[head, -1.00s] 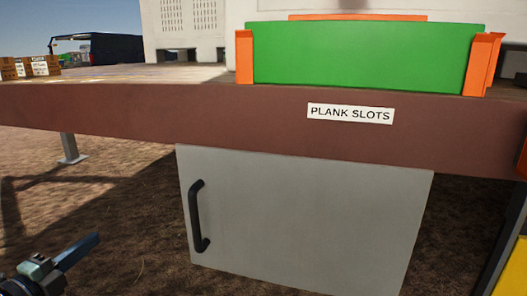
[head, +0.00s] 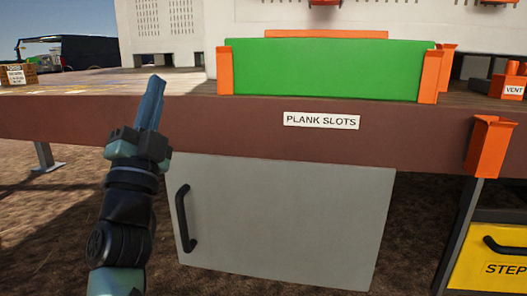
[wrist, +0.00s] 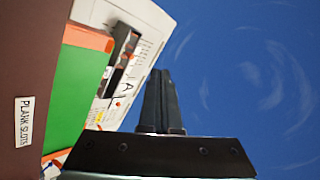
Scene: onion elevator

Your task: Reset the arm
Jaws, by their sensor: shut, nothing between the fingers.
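My gripper (head: 151,103) is raised at the left of the head view, pointing up in front of the bench edge. Its fingers are together with nothing between them. In the wrist view my gripper (wrist: 162,88) points up, its fingers shut against a background of sky. It is apart from the bench and from the grey cabinet door behind my arm.
A bench (head: 240,131) with a "PLANK SLOTS" label spans the view. On it a green plank (head: 325,70) stands between orange holders. Below are a grey cabinet door (head: 290,220) with a black handle and a yellow drawer (head: 500,265). An orange bracket (head: 489,145) sticks out at the right.

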